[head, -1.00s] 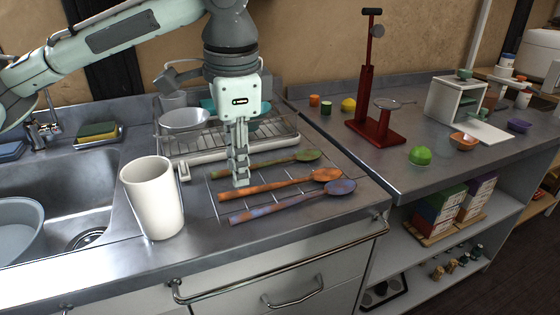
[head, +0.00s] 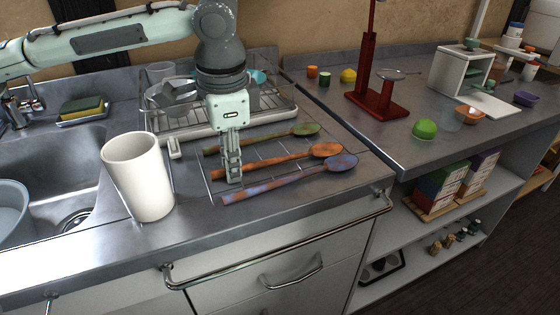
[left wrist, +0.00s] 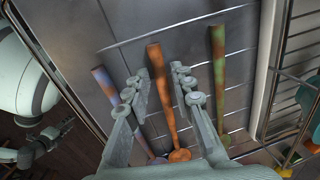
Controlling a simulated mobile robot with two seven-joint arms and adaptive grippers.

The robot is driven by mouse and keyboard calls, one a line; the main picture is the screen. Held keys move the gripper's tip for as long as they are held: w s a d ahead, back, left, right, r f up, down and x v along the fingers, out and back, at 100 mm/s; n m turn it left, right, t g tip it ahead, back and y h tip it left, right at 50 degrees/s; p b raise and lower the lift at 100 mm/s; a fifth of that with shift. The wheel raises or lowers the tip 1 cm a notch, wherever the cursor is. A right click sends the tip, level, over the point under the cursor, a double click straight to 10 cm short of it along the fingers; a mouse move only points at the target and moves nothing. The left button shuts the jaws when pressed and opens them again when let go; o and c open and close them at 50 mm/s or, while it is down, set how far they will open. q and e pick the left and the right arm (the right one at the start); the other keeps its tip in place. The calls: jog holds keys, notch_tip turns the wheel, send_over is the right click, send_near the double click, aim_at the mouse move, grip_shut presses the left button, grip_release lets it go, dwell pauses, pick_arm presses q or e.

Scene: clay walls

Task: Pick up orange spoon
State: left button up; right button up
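The orange spoon (head: 290,158) lies flat on the counter, between a green spoon (head: 275,135) and a purple spoon (head: 290,181). Its bowl is to the right in the head view. My left gripper (head: 233,178) points down at the left part of its handle. In the left wrist view, my left gripper (left wrist: 165,90) is open, with the orange handle (left wrist: 161,90) between its fingers and a gap on each side. The purple spoon (left wrist: 106,84) and green spoon (left wrist: 218,70) lie outside the fingers. What looks like my right gripper (left wrist: 47,143) shows small at lower left; its opening is unclear.
A white cup (head: 138,178) stands left of the spoons. A dish rack (head: 200,128) with bowls stands behind, and the sink is at left. A red stand (head: 372,75) and a green item (head: 425,129) are on the right counter.

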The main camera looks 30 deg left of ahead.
pick_arm(q)
grip_shut()
jog(key=shift+r, duration=0.15)
